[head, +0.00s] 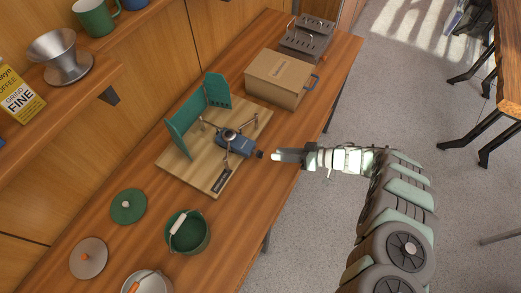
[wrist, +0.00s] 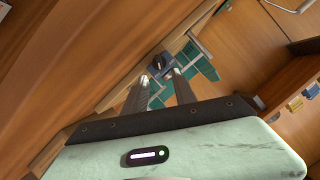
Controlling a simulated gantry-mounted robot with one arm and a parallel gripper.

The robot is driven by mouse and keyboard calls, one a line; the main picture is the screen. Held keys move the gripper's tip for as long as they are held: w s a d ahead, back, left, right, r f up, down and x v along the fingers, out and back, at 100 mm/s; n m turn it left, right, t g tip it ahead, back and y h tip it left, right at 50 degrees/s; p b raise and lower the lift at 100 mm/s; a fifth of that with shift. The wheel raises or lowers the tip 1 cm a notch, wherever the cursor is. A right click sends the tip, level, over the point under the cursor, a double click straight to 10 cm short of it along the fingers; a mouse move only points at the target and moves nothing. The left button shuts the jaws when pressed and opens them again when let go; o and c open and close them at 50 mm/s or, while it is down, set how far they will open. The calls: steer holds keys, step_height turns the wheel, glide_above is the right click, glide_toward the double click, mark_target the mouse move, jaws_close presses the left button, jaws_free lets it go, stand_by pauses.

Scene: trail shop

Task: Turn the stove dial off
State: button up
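The camping stove (head: 234,143) stands on a light wooden board (head: 205,180) on the bench. It has a blue body, a round burner, thin pot supports and a green folding windscreen (head: 180,138) behind. Its small dark dial (head: 260,154) sticks out toward my gripper (head: 274,156). In the wrist view the dial (wrist: 157,62) shows on the blue body, just beyond the gap between my two fingertips (wrist: 160,78). The fingers are apart with nothing visible between them. Whether they touch the dial, and any mark on it, I cannot tell.
A green pot (head: 188,236), a green lid (head: 128,206) and a grey lid (head: 89,258) lie nearer. The bench edge runs below my gripper; the floor beside it is open.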

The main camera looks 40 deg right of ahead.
mark_target(263, 152)
steer(key=x, duration=0.7)
steer(key=shift+p, duration=0.35)
jaws_close()
